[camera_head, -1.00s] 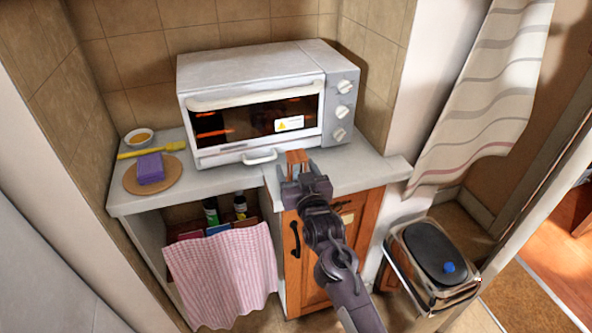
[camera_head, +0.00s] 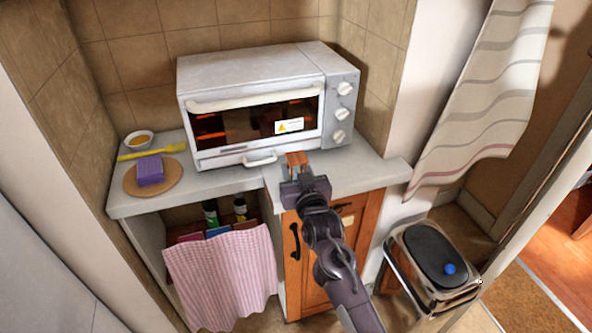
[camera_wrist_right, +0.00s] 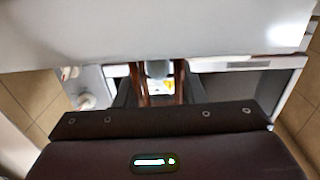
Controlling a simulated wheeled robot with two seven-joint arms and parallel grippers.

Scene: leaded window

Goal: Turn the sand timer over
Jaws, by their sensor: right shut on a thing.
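The sand timer (camera_head: 297,158) is a small thing with a reddish-brown wooden frame. It is at the front of the grey counter, before the toaster oven. My right gripper (camera_head: 299,175) is shut on it from the front. In the right wrist view the timer's brown posts (camera_wrist_right: 141,88) show between my two dark fingers. Its glass and sand cannot be made out clearly. I cannot tell whether the timer touches the counter. My left gripper is not in view.
The white toaster oven (camera_head: 250,80) stands close behind the timer; it appears upside down in the wrist view. A purple sponge (camera_head: 150,170) on a round board, a yellow brush (camera_head: 150,151) and a small bowl (camera_head: 139,138) are at left. The counter (camera_head: 350,170) is clear right of the timer.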

